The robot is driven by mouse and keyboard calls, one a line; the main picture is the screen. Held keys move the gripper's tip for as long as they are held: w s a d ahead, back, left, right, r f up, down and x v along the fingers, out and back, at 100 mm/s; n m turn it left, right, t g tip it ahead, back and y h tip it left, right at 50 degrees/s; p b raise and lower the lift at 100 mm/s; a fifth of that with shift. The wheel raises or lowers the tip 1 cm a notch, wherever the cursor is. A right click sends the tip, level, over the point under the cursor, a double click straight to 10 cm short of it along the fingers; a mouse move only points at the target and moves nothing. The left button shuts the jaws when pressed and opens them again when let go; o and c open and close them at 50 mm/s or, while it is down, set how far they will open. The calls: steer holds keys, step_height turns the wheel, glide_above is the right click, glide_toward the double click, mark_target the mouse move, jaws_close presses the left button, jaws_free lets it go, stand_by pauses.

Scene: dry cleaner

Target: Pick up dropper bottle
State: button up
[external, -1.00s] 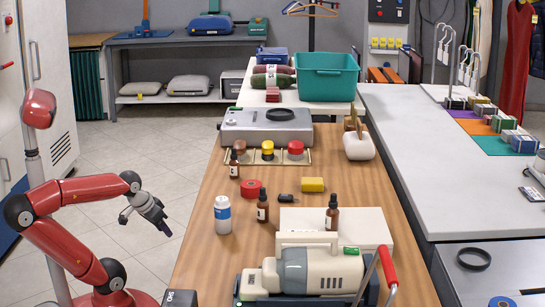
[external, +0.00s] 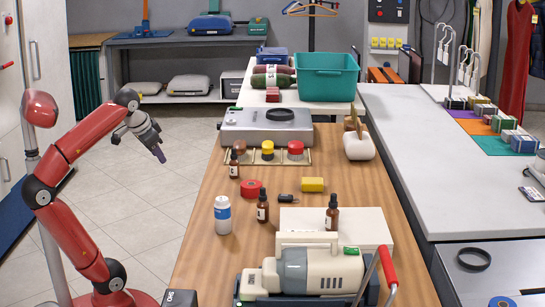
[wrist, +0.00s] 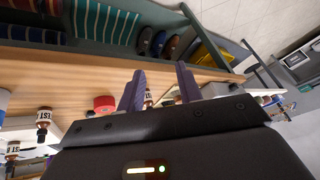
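Labelled dropper bottles (wrist: 43,122) show at the left edge there. A small bottle is partly hidden behind the fingers.
A beige steam machine (external: 310,272) fills the table front. The floor left of the table is clear.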

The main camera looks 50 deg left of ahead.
steer(key=w+a+f+m+t+y, duration=0.1)
steer(key=w+a+f+m+y, duration=0.1)
steer(key=w+m+y, duration=0.3)
steer(key=m+t, duration=1)
steer(key=m, duration=1.5)
glide_toward(233, 152)
step_height(233, 152, up, 4)
steer(key=w+a, duration=0.2)
steer(key=w, duration=0.1)
steer(key=shift+m+h, duration=0.3)
steer(key=shift+m, duration=0.1)
steer(key=f, duration=0.4)
steer(key=shift+s+d+f+b, duration=0.15)
steer(key=shift+s+d+b, duration=0.05)
steer(key=shift+d+b, duration=0.1)
steer(key=shift+w+a+f, duration=0.1)
steer(key=shift+w+f, duration=0.1)
steer(key=shift+f, duration=0.05)
steer(key=x, duration=0.7)
steer(key=shift+w+r, duration=0.2)
steer(key=shift+r, duration=0.2)
jaws_close()
